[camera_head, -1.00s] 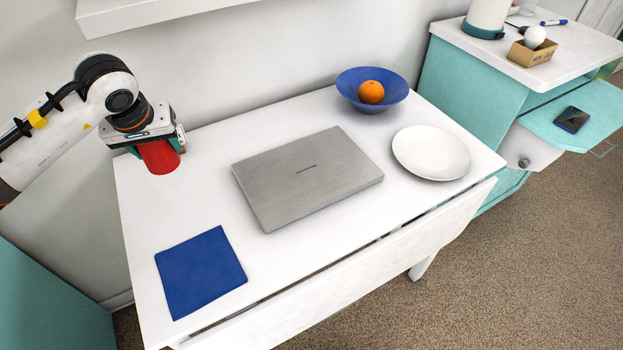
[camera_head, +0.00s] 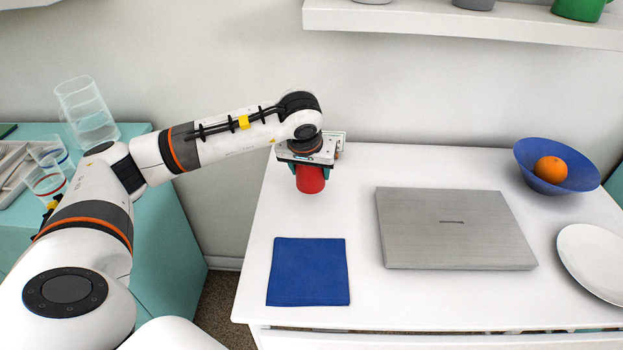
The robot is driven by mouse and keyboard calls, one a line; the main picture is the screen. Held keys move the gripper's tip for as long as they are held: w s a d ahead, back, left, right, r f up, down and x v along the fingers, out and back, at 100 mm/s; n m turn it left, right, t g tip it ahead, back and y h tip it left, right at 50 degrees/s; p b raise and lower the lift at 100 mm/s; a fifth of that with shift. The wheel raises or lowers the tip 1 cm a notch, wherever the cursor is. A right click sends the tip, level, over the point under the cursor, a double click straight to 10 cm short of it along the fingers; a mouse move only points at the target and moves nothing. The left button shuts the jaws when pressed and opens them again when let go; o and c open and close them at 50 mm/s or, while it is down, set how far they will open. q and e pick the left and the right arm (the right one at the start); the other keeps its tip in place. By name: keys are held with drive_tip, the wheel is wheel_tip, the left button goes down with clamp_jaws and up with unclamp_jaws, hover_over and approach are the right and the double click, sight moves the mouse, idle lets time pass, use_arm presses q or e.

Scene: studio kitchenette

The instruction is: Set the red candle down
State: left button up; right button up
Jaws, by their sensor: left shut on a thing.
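The red candle (camera_head: 311,180) is a short red cylinder near the back left of the white table (camera_head: 362,290). My left gripper (camera_head: 310,168) points down and is shut on the candle, its dark teal fingers on either side. The upper part of the candle is hidden by the gripper. I cannot tell whether the candle's bottom touches the table or hangs just above it. My right gripper is not in view.
A blue cloth (camera_head: 308,272) lies in front of the candle. A closed grey laptop (camera_head: 452,232) lies to its right. A blue bowl (camera_head: 520,160) with an orange (camera_head: 550,169) and a white plate (camera_head: 590,258) are farther right. A wall shelf (camera_head: 450,22) hangs above.

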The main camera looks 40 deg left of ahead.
sight(310, 179)
use_arm(q)
wheel_tip(310, 179, down, 3)
drive_tip(key=shift+r, duration=0.15)
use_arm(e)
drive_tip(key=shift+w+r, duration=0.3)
use_arm(q)
drive_tip(key=shift+f, duration=0.25)
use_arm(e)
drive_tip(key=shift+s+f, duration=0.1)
use_arm(q)
drive_tip(key=o, duration=1.1)
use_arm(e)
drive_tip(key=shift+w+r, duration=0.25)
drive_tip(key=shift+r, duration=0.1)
